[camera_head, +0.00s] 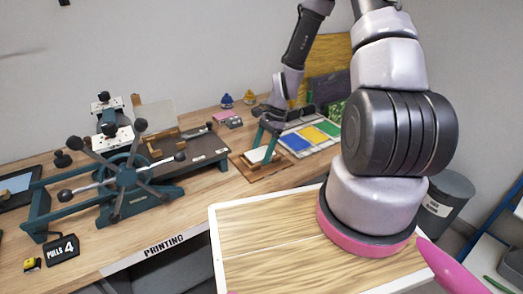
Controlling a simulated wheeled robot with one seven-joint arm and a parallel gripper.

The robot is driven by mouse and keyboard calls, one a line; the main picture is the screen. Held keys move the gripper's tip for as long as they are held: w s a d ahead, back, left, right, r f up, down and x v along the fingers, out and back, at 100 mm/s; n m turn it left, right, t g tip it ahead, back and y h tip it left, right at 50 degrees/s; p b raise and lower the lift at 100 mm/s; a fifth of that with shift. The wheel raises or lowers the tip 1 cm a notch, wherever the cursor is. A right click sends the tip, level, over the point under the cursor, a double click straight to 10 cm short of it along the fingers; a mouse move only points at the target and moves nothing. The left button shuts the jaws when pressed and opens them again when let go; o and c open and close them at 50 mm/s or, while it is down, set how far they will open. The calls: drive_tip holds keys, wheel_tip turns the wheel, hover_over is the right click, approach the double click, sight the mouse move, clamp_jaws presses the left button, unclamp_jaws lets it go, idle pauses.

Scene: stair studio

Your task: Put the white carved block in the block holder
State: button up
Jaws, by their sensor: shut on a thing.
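My gripper (266,146) is at the back middle of the printing table, at the end of my arm, pointing down. Its teal fingers are shut on a small white block (258,154). The carving on the block is too small to make out. The brown wooden block holder (252,176) lies on the table directly under the gripper. The block is over or within the holder; I cannot tell whether it touches the holder's floor. The fingers hide part of the block and holder.
A sheet with blue, yellow and green patches (322,134) lies right of the holder. A teal press with a spoked wheel (126,178) stands at left. A pink pad (232,123) and two small bottles (227,100) are behind.

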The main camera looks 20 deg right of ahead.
idle(0.3)
drive_tip(key=o, duration=1.3)
drive_tip(key=shift+o, duration=0.2)
drive_tip(key=shift+r, duration=4)
